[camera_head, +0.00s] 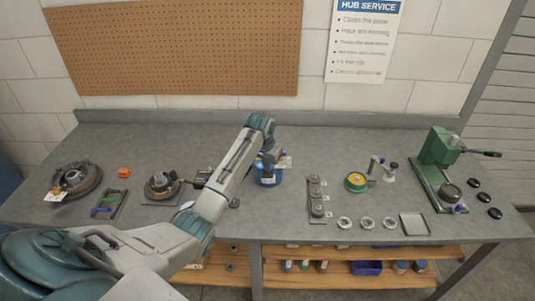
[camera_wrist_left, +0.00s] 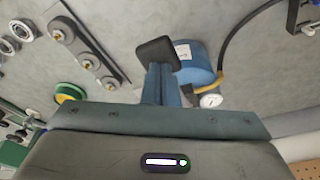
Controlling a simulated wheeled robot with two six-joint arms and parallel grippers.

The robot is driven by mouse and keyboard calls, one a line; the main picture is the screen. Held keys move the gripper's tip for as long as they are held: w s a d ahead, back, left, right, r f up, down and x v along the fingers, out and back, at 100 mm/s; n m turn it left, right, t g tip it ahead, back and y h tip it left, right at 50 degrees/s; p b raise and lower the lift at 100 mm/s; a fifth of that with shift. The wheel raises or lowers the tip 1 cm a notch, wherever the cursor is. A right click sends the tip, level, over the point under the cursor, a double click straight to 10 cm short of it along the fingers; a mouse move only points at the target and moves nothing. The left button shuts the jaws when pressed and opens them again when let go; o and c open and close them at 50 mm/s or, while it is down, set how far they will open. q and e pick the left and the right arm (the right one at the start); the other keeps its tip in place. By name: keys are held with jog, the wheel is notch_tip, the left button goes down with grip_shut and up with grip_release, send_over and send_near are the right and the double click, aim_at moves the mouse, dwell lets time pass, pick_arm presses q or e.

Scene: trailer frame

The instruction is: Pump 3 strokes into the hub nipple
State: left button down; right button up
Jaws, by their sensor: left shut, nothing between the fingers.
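A blue grease pump canister (camera_head: 267,179) with a pale label stands on the bench near the middle. In the left wrist view the blue canister (camera_wrist_left: 199,63) shows a yellow fitting, a small round gauge (camera_wrist_left: 210,100) and a dark hose (camera_wrist_left: 238,37) curving away. My left gripper (camera_head: 268,158) is at the canister's top, shut and empty. In the wrist view its blue fingers (camera_wrist_left: 160,82) point at a black flat pad (camera_wrist_left: 156,54) beside the canister; I cannot tell whether they touch. A hub (camera_head: 161,186) sits on a dark plate to the left; its nipple is too small to make out. My right gripper is not in view.
To the right are a row of bearings (camera_head: 317,196), a green-yellow tin (camera_head: 355,182), several rings, a tray (camera_head: 414,224) and a green press (camera_head: 438,150).

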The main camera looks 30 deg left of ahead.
pick_arm(q)
jog(key=shift+f, duration=0.9)
jog(key=shift+w+a+r+p, duration=0.1)
jog(key=shift+r+p, duration=0.2)
jog(key=shift+r, duration=1.25)
notch_tip(320, 180, up, 9)
jog(key=shift+w+a, duration=0.15)
jog(key=shift+w, duration=0.2)
